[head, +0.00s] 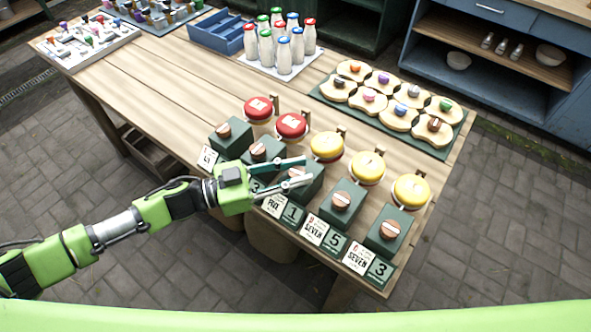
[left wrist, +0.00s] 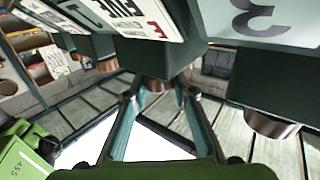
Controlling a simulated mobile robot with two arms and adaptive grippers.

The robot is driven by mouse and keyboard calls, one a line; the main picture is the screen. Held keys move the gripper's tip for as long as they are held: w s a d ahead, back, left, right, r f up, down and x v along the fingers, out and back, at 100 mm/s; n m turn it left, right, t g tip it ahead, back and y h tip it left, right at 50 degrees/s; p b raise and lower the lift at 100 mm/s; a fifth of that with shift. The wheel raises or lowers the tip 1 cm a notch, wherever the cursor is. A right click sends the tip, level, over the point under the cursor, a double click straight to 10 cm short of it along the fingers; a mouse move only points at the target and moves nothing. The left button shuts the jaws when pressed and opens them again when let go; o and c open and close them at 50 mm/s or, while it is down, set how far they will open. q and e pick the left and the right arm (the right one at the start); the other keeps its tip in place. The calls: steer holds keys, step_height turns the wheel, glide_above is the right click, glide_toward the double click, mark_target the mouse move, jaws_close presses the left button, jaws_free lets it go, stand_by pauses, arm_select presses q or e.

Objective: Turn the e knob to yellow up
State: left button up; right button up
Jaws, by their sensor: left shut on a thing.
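Several dark green boxes with copper knobs stand in a row along the table's front edge. The e knob (left wrist: 155,84) is on the box whose card reads E and FIVE in the left wrist view (left wrist: 130,10). In the head view this card (head: 274,206) stands before the middle box (head: 306,192). The disc (head: 327,146) behind that box shows yellow on top. My left gripper (head: 308,170) reaches over the middle box, its fingers on either side of the e knob, shut on it. The knob is mostly hidden in the head view. My right gripper is not in view.
Two red-topped discs (head: 291,125) stand to the left, two more yellow ones (head: 367,167) to the right. Neighbouring knobs (head: 342,200) are close on both sides. Bottles (head: 284,56), a blue crate (head: 221,32) and a board of bread-like pieces (head: 329,93) stand farther back.

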arm_select(q)
steer(key=shift+w+m+g+h, duration=0.1)
steer(key=shift+m+g+h, duration=0.2)
steer(key=shift+m+g, duration=0.55)
steer(key=shift+d+g+b, duration=0.1)
steer(key=shift+g+b, duration=0.2)
steer(key=shift+g, duration=0.15)
steer(key=o, duration=1.1)
steer(key=a, duration=0.4)
steer(key=s+a, duration=0.1)
steer(key=a, duration=0.6)
steer(key=shift+s+a, duration=0.35)
